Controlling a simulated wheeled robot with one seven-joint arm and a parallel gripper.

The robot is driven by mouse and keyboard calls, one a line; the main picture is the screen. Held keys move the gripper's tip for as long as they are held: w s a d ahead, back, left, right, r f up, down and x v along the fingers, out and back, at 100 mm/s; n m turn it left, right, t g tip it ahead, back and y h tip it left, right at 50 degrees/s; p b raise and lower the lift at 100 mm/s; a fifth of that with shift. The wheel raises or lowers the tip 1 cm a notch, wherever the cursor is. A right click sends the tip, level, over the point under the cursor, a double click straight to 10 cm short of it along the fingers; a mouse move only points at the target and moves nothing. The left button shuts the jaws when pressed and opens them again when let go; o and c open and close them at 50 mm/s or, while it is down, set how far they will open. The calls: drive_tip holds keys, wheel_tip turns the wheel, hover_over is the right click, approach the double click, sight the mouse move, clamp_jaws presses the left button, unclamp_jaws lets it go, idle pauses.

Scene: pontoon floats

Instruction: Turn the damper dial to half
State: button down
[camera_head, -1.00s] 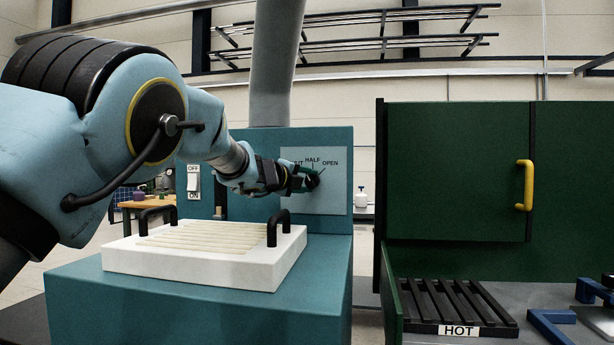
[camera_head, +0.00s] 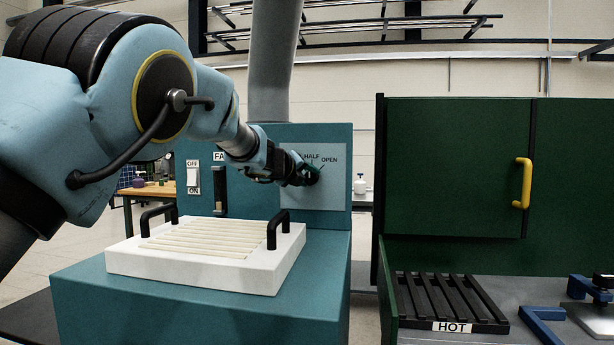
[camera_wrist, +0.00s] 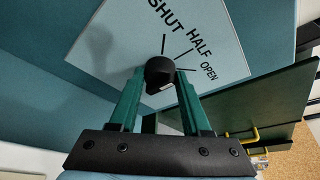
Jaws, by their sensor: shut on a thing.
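The damper dial (camera_head: 313,177) is a small black knob on a pale plate (camera_head: 332,200) on the teal cabinet's upright panel. The plate has marks lettered SHUT, HALF and OPEN, and all three words show in the wrist view. My gripper (camera_wrist: 158,76) has its two green fingers on either side of the black knob (camera_wrist: 160,68) and is shut on it. In the head view my gripper (camera_head: 302,174) reaches the plate from the left and covers part of it, including the SHUT word. A pale patch shows on the knob's near side, but I cannot tell which mark the dial points to.
A white slatted block (camera_head: 205,275) with two black handles sits on the teal cabinet below my arm. An OFF/ON switch (camera_head: 193,175) and a dark slot (camera_head: 220,195) are left of the plate. A green cabinet with a yellow handle (camera_head: 522,184) and a HOT rack (camera_head: 452,300) stand right.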

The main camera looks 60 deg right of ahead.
drive_tip(key=shift+c, duration=1.8)
unclamp_jaws()
drive_tip(key=b+v, duration=0.3)
drive_tip(key=v, duration=0.7)
drive_tip(key=shift+a, duration=0.4)
drive_tip(key=shift+r, duration=0.1)
